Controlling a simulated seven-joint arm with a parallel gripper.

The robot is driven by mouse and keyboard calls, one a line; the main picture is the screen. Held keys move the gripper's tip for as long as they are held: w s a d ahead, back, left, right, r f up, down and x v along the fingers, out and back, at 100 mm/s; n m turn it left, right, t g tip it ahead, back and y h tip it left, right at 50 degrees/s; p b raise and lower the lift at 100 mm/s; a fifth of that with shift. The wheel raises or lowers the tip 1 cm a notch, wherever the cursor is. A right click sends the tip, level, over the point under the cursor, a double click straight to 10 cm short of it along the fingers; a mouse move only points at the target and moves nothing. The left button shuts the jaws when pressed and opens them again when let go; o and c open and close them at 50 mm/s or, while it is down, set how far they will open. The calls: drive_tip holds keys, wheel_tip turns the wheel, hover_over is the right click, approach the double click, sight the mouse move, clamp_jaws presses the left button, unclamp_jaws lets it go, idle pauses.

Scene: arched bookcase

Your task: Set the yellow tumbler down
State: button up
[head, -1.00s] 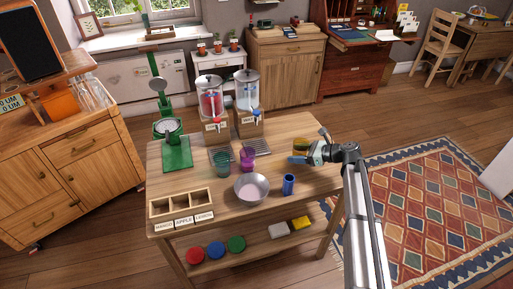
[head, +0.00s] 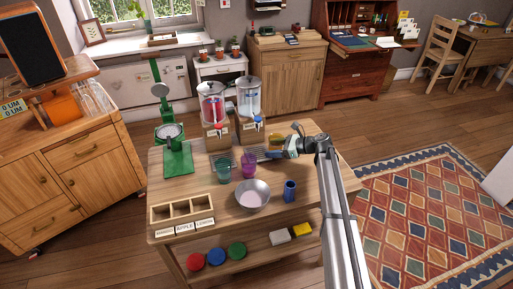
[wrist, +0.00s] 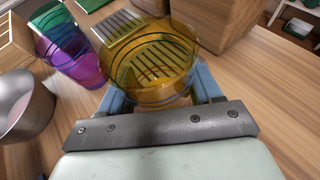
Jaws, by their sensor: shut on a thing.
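The yellow tumbler (head: 276,139) is clear amber plastic. My gripper (head: 278,152) is shut on it, with one blue finger on each side in the wrist view (wrist: 158,95). In the wrist view the tumbler (wrist: 150,62) fills the upper middle, and the slotted drip tray (wrist: 124,24) shows behind and through it. In the head view it is at the right end of the tray, in front and to the right of the clear dispenser (head: 249,95). Its base is hard to see, so I cannot tell whether it touches anything.
A purple tumbler (head: 249,166) and a green tumbler (head: 222,172) stand left of my gripper. A metal bowl (head: 252,196) and a blue tumbler (head: 290,190) are nearer the table's front. A red-filled dispenser (head: 212,105) stands behind. The table's right side is mostly bare wood.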

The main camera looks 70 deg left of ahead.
sight(257, 153)
drive_tip(key=shift+s+a, duration=0.7)
drive_tip(key=shift+s, duration=0.3)
drive_tip(key=shift+s+a, duration=0.7)
drive_tip(key=shift+s, duration=0.25)
drive_tip(key=shift+x, duration=1.55)
drive_tip(key=shift+f, duration=0.15)
drive_tip(key=shift+f, duration=0.15)
drive_tip(key=o, duration=1.2)
drive_tip(key=shift+w+d+r, duration=0.15)
drive_tip(key=shift+w+r, duration=0.05)
drive_tip(key=shift+r, duration=0.05)
drive_tip(key=v, duration=1.1)
drive_tip(key=shift+w+d+r, duration=0.1)
drive_tip(key=shift+w+d, duration=0.1)
